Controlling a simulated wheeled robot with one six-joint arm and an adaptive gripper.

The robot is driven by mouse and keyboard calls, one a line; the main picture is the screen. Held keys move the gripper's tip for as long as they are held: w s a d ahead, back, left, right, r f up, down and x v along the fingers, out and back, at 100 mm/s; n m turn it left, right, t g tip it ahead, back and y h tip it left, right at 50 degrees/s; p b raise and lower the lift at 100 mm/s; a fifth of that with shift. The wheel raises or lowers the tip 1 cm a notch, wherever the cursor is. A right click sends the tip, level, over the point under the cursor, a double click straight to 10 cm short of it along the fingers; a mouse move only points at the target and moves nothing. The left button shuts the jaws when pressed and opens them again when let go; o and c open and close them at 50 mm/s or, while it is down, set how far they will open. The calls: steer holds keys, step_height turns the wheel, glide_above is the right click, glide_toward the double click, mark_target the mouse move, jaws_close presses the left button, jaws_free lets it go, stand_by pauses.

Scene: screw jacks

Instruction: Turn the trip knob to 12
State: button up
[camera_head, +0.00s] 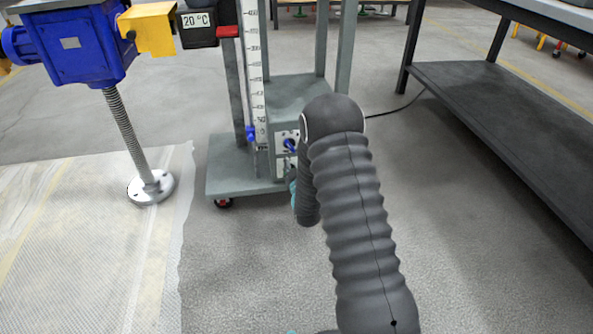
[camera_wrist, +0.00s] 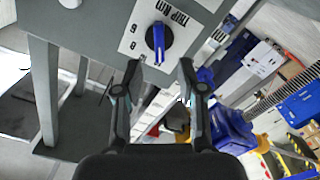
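The trip knob (camera_wrist: 158,40) is a dark round dial with a blue bar grip on a white plate marked "TRIP kN" (camera_wrist: 172,13). In the wrist view the plate appears rotated. The numbers 6 and 8 show at its left, but other numbers are hidden or too small to read. The blue bar lies nearly upright in this view. In the head view the knob (camera_head: 290,145) shows on the stand's box, left of my arm. My gripper (camera_wrist: 159,70) is open and empty, its fingertips apart on either side below the knob. My arm mostly hides it in the head view.
The knob sits on a grey wheeled stand (camera_head: 232,165) with an upright scale (camera_head: 254,70). A blue and yellow screw jack (camera_head: 75,45) stands at the left, on a screw with a round foot (camera_head: 151,188). A dark shelf table (camera_head: 510,115) is at the right.

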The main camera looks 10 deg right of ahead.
steer(key=s, duration=0.5)
stand_by(0.4)
steer(key=s+f+m+g, duration=0.3)
steer(key=s+f+g, duration=0.7)
steer(key=f+g, duration=0.15)
steer(key=s+r+m+p, duration=0.1)
steer(key=s+r+p, duration=0.2)
steer(key=s+r, duration=0.7)
steer(key=s+d+r+m+p, duration=0.1)
steer(key=s+r+p, duration=0.3)
steer(key=s+r, duration=0.6)
steer(key=s+r+m+p, duration=0.1)
steer(key=s+r+p, duration=0.2)
steer(key=s+r, duration=0.7)
step_height(320, 180, up, 17)
steer(key=shift+s+d+f+g+p, duration=0.15)
steer(key=shift+s+d+g+p, duration=0.2)
steer(key=shift+g, duration=0.1)
